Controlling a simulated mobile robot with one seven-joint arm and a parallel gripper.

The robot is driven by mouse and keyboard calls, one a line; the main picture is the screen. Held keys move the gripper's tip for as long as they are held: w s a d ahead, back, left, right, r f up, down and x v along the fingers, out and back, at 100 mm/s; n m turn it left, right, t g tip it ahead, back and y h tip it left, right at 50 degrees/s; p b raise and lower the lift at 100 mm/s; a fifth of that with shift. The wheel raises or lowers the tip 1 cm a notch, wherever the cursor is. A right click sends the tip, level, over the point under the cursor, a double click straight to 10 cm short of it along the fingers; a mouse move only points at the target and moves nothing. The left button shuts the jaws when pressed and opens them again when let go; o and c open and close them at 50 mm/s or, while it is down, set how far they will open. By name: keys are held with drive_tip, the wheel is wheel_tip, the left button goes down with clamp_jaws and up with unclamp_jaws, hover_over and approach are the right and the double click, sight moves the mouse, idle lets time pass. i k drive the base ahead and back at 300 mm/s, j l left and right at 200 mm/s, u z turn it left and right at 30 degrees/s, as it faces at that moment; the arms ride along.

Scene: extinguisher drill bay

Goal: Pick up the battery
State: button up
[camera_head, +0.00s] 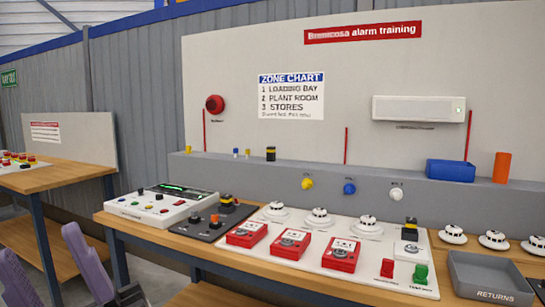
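A small upright black block with a yellow band (270,153) stands on the grey ledge behind the bench and looks like a battery. Similar black and yellow-orange pieces sit on the dark panel (227,204) and on the white detector board (410,228). I cannot tell for sure which of these is the battery. No gripper can be made out; purple-grey parts at the lower left look like parts of my own arm.
The wooden bench holds a control panel (163,206), red call points (289,245), white detectors (320,217) and a grey returns tray (492,279). A blue bin (451,170) and an orange cylinder (502,167) stand on the ledge (225,170). Another bench (60,177) is at left.

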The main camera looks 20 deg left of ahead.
sight(271, 151)
drive_tip(key=z, duration=1.35)
drive_tip(key=u, duration=2.1)
drive_tip(key=i+j+z, duration=0.1)
drive_tip(key=i+j, duration=0.15)
drive_tip(key=i+j+z, duration=0.1)
drive_tip(key=j, duration=0.3)
drive_tip(key=i+j+z, duration=0.1)
drive_tip(key=i+j, duration=0.2)
drive_tip(key=i+j+z, duration=0.1)
drive_tip(key=j, duration=0.3)
drive_tip(key=i+j+z, duration=0.15)
drive_tip(key=i+j, duration=0.15)
drive_tip(key=i+j+z, duration=0.1)
drive_tip(key=j, duration=0.35)
